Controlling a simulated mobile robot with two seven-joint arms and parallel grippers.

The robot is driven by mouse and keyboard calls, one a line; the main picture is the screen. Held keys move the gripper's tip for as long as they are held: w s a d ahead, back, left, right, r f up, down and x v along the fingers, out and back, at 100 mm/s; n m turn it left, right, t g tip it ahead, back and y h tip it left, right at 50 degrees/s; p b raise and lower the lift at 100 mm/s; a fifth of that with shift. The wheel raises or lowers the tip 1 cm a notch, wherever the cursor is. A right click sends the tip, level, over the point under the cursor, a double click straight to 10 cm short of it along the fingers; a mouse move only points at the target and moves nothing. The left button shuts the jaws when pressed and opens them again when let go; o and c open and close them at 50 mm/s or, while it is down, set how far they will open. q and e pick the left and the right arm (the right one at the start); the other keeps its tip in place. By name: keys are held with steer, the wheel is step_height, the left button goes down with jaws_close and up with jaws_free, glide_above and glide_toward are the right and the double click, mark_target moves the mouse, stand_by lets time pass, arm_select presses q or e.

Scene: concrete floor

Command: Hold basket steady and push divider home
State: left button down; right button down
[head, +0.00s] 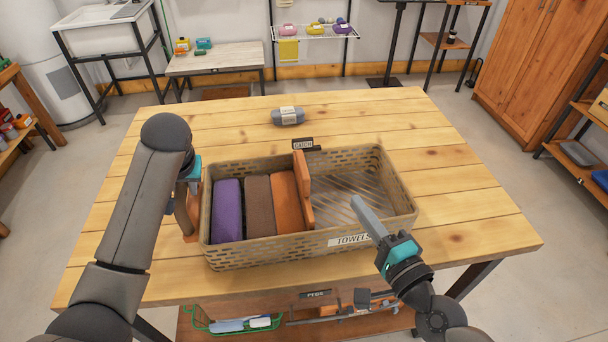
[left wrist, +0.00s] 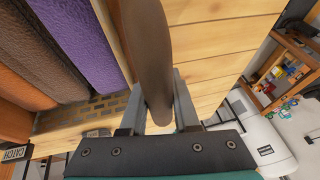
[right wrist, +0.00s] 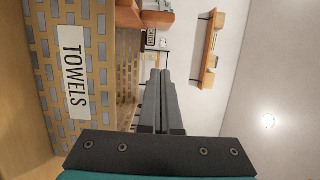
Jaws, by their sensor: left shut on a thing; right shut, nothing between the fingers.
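The tan slatted basket (head: 232,257) stands on the table with a purple, a brown and an orange towel (head: 284,197) in its left part. The orange-brown divider (head: 304,186) stands upright across the basket, right of the orange towel. A black CATCH label (head: 303,144) is at the divider's far end. Whether the divider is fully seated cannot be told. My left gripper (head: 190,205) is shut on the basket's brown left handle (left wrist: 148,50). My right gripper (head: 357,203) is shut and empty, its fingertips over the basket's bare right compartment, apart from the divider.
A grey roll with a paper band (head: 288,116) lies on the wooden table (head: 430,135) behind the basket. The table is clear to the right of the basket. A shelf under the table holds a green basket (head: 240,325) and tools.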

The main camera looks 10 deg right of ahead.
arm_select(q)
steer(key=shift+a, duration=0.1)
steer(key=c, duration=0.6)
jaws_free()
steer(key=v, duration=0.8)
steer(key=shift+w+r, duration=0.1)
steer(key=shift+w, duration=0.25)
steer(key=shift+s+r, duration=0.55)
steer(key=shift+r, duration=0.2)
steer(key=shift+v, duration=1.15)
steer(key=shift+s, duration=0.2)
